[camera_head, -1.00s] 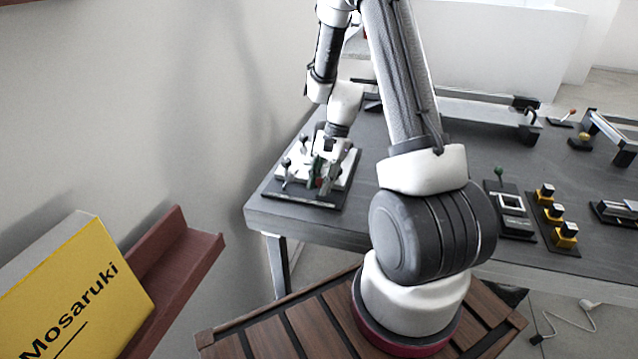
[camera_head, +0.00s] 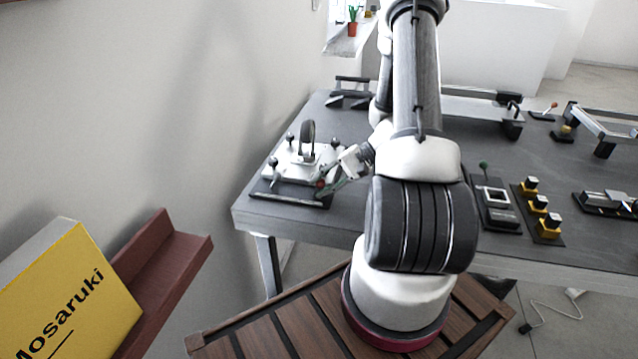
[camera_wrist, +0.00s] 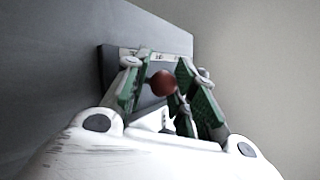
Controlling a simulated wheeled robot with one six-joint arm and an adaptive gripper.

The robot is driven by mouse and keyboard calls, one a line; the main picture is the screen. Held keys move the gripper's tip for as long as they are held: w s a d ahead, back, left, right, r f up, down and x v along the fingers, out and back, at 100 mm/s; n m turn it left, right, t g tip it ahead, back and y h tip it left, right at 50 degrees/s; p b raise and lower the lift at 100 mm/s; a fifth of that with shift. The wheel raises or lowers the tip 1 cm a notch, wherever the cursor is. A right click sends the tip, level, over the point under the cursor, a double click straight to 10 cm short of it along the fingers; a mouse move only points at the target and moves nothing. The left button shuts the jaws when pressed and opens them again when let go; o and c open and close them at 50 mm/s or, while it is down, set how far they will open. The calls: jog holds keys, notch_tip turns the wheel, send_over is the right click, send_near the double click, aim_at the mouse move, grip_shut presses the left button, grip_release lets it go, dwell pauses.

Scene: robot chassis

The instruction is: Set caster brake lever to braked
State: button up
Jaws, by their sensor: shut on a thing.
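The caster unit stands on the table's left end. Its dark wheel (camera_head: 308,135) is upright on a white plate (camera_head: 283,160) over a dark base board (camera_head: 262,189). A red ball knob (camera_head: 320,184), seemingly the brake lever's end, is at the plate's right front corner. My gripper (camera_head: 328,186) reaches it from the right, tilted. In the wrist view the red knob (camera_wrist: 163,82) sits between the green-padded fingers of my gripper (camera_wrist: 160,85), which is shut on it. The lever's shaft is mostly hidden, so its angle is unclear.
Several dark ball-topped posts (camera_head: 273,163) stand around the plate. A green-knobbed switch panel (camera_head: 497,207), yellow-black buttons (camera_head: 538,203) and a latch (camera_head: 606,202) lie right on the grey table (camera_head: 400,240). A maroon shelf with a yellow box (camera_head: 70,290) is at left.

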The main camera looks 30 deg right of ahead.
jog(key=shift+d+y, duration=0.15)
jog(key=shift+y, duration=0.25)
jog(key=o, duration=0.9)
jog(key=shift+o, duration=0.3)
jog(key=v, duration=0.8)
jog(key=shift+s, duration=0.1)
